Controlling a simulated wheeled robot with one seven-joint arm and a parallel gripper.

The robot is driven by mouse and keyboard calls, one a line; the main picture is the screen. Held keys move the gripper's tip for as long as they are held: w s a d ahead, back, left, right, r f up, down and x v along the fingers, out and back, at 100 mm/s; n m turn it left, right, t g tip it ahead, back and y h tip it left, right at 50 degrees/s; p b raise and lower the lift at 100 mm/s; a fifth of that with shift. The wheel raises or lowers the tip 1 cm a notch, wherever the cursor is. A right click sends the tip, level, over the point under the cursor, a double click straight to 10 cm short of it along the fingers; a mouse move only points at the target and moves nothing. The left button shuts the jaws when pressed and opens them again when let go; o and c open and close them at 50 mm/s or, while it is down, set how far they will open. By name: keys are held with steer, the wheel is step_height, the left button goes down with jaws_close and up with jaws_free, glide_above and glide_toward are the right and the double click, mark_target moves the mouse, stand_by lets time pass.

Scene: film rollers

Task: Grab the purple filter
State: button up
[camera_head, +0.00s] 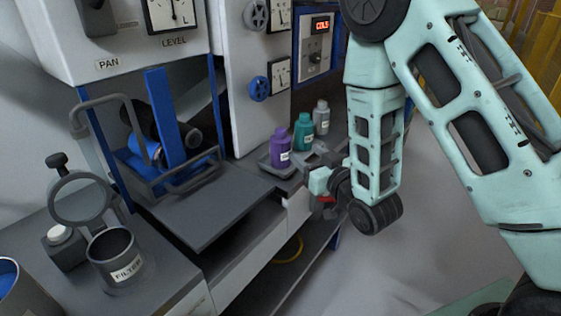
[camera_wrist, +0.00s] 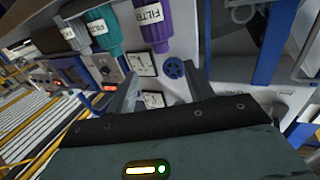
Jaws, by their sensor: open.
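The purple filter (camera_head: 281,149) is a small bottle with a pale label. It stands upright at the near left end of a row on a grey tray (camera_head: 272,166), beside a teal filter (camera_head: 302,133) and a grey filter (camera_head: 321,117). My gripper (camera_head: 312,165) is just right of the row, open and apart from the bottles; its fingertips are hard to make out in the head view. The wrist view shows the purple filter (camera_wrist: 151,24) beyond the two spread fingers (camera_wrist: 163,84), near the top edge, partly cut off. Nothing is between the fingers.
A wire-frame basket with blue parts (camera_head: 150,165) sits left of the bottles. A panel with dials and knobs (camera_head: 268,75) rises behind them.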

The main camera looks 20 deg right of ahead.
mark_target(283, 133)
steer(key=shift+w+f+b, duration=0.2)
steer(key=shift+f+b, duration=0.05)
steer(key=shift+b, duration=0.85)
steer(key=x, duration=0.4)
steer(key=b+x, duration=0.1)
steer(key=x, duration=0.1)
steer(key=shift+w+r, duration=0.2)
steer(key=shift+r, duration=0.2)
steer(key=shift+r+p+x, duration=0.1)
steer(key=shift+p+x, duration=0.2)
steer(key=shift+x, duration=1.25)
steer(key=shift+r+p+x, duration=0.15)
steer(key=shift+p+x, duration=0.15)
steer(key=shift+x, duration=1.25)
steer(key=shift+a, duration=0.1)
jaws_close()
